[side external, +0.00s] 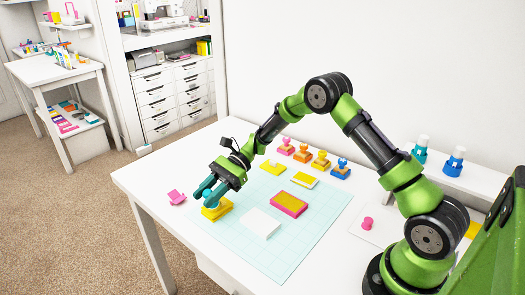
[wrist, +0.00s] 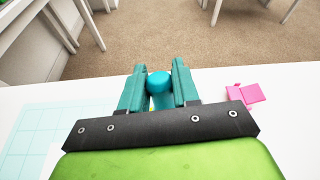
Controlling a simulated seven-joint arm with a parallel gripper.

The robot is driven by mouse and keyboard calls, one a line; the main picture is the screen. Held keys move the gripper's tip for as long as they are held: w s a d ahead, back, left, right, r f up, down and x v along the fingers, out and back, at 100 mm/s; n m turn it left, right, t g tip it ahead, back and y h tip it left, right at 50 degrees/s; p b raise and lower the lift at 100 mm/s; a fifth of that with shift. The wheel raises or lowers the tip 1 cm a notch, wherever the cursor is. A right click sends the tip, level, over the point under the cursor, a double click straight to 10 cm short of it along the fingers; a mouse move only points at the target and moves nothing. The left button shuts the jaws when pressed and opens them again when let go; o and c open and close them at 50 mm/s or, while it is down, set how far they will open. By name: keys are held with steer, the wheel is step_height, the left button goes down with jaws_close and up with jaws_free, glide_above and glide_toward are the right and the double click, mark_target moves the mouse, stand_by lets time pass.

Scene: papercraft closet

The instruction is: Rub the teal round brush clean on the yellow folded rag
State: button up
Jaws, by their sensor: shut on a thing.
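The teal round brush shows as a rounded teal knob (wrist: 158,84) between the two teal fingers of my gripper (wrist: 157,72) in the wrist view. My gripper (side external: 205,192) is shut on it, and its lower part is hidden. In the side view the fingers point down at the table's left part, directly over the yellow folded rag (side external: 218,211). The rag lies on the left edge of the pale cutting mat. The brush appears to be at or just above the rag; I cannot tell whether they touch.
A pink piece (side external: 176,197) lies left of the rag. A white sheet (side external: 260,223) and a pink-and-yellow block (side external: 289,204) lie on the mat (side external: 282,258). Several knobbed stamps (side external: 321,160) stand along the back. A pink knob (side external: 367,223) is near my base.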

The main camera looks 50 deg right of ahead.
steer(key=shift+d, duration=1)
steer(key=shift+a, duration=1.05)
steer(key=shift+d+r, duration=0.1)
steer(key=shift+d, duration=1)
steer(key=shift+a, duration=0.15)
steer(key=shift+a, duration=0.95)
steer(key=shift+d+f, duration=0.2)
steer(key=shift+d, duration=0.95)
steer(key=shift+r, duration=0.1)
